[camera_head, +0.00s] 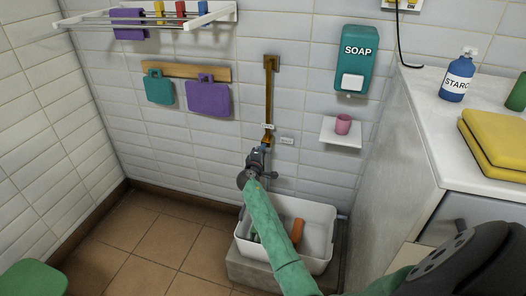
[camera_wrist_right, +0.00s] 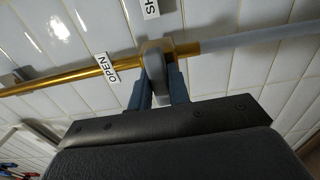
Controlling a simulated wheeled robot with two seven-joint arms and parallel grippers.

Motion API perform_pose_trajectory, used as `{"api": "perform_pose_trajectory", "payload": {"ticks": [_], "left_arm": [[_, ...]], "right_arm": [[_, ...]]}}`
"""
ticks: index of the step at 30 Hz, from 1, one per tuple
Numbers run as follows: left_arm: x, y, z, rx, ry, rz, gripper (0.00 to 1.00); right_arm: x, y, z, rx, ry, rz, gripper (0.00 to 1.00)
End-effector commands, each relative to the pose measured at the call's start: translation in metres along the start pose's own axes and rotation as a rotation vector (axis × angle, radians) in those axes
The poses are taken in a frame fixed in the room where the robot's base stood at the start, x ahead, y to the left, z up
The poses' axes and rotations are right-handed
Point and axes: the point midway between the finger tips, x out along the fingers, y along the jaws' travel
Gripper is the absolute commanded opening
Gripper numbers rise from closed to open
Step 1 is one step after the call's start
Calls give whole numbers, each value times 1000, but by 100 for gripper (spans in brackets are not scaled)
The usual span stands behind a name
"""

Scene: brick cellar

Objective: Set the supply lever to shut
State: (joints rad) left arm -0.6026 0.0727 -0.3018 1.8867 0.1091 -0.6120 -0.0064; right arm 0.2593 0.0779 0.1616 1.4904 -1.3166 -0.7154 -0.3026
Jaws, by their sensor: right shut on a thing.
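The supply lever (camera_wrist_right: 155,72) is a grey handle on a brass valve fitting on the brass pipe. My right gripper (camera_wrist_right: 160,88) is shut on it, one blue-grey finger on each side. In the head view the right gripper (camera_head: 258,156) is at the lower end of the upright brass pipe (camera_head: 269,90) and hides the lever. I cannot tell which label the lever points to. My left gripper is out of view.
A white basin (camera_head: 324,214) holding orange and dark items stands below my right arm. A white counter (camera_head: 418,105) stands at right.

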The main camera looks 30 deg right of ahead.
Motion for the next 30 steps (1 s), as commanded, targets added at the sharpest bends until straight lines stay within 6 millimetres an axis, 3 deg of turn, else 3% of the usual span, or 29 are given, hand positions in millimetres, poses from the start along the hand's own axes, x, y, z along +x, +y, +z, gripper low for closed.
{"api": "perform_pose_trajectory", "payload": {"ticks": [10,11,13,14,23,30], "left_arm": [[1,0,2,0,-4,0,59],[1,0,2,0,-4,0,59],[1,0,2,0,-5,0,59],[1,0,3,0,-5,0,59],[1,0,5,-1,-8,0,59],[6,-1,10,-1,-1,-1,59]], "right_arm": [[-1,0,-2,-2,4,0,0],[-1,0,-2,-2,4,0,24],[-1,0,-2,-2,3,0,38],[-1,0,-2,-2,3,0,40],[-2,0,-1,-1,1,0,40],[-30,-2,-1,-1,2,-1,40]]}}
